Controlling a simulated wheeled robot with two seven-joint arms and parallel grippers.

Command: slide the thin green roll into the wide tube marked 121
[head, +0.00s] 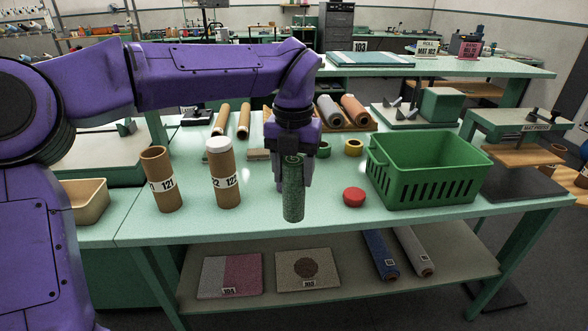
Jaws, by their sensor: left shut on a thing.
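The thin green roll (293,192) stands upright near the front edge of the green table, with a spiral end showing at its top. My left gripper (292,170) comes down from above and is shut on the roll. Whether the roll's lower end touches the table I cannot tell. The wide brown tube marked 121 (160,182) stands upright to the left, with an open top. It is well apart from the roll. My right gripper is not in view.
A brown tube marked 122 with a white cap (223,176) stands between tube 121 and the roll. A red lid (354,197) and a green basket (424,170) lie to the right. A tan bin (84,201) is at far left.

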